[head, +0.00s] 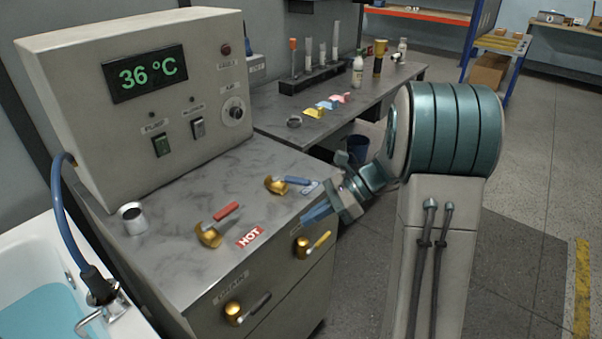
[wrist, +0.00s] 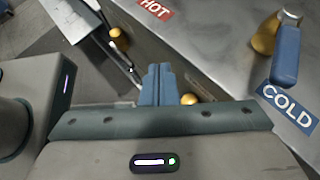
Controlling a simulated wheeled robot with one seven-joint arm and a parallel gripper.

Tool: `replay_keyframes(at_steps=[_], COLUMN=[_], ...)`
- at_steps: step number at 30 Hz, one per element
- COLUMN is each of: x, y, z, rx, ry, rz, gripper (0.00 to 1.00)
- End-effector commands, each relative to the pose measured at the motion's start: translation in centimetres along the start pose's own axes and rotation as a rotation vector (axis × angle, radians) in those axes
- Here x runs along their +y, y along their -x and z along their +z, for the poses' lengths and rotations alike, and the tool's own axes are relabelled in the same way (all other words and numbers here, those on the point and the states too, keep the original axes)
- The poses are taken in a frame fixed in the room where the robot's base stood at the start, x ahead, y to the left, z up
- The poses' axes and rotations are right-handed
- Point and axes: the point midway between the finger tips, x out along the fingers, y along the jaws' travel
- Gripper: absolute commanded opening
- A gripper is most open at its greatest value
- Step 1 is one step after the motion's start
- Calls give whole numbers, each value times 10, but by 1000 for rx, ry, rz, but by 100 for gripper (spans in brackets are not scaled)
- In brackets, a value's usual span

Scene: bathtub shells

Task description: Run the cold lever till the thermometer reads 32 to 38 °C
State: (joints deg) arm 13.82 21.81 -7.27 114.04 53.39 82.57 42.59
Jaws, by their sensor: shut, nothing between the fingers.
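The thermometer display (head: 147,73) on the grey panel reads 36 °C in green digits. The cold lever (head: 297,181) has a blue handle on a brass base, on the metal counter; its handle points right in the head view. It also shows at the right of the wrist view (wrist: 286,55), beside the COLD label (wrist: 287,107). My gripper (head: 308,219) is shut and empty at the counter's front edge, apart from the cold lever. Its blue fingers (wrist: 158,82) are together in the wrist view.
The red hot lever (head: 218,218) stands left of the cold one, by the HOT label (head: 250,237). The drain lever (head: 247,308) and a yellow-handled lever (head: 315,244) sit on the cabinet front. The bathtub (head: 25,270) holds water at left. Open floor lies right.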

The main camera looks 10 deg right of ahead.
Motion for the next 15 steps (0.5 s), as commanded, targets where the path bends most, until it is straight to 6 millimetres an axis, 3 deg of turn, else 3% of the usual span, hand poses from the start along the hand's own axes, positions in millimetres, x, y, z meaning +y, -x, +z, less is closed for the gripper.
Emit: replay_keyframes(at_steps=[1, 7, 11, 15], x=[10, 33, 32, 19], y=[-6, -13, -3, 9], z=[13, 26, 43, 74], rx=[100, 506, 755, 986], ry=[47, 268, 468, 717], rz=[65, 248, 314, 341], gripper=[0, 0, 0, 0])
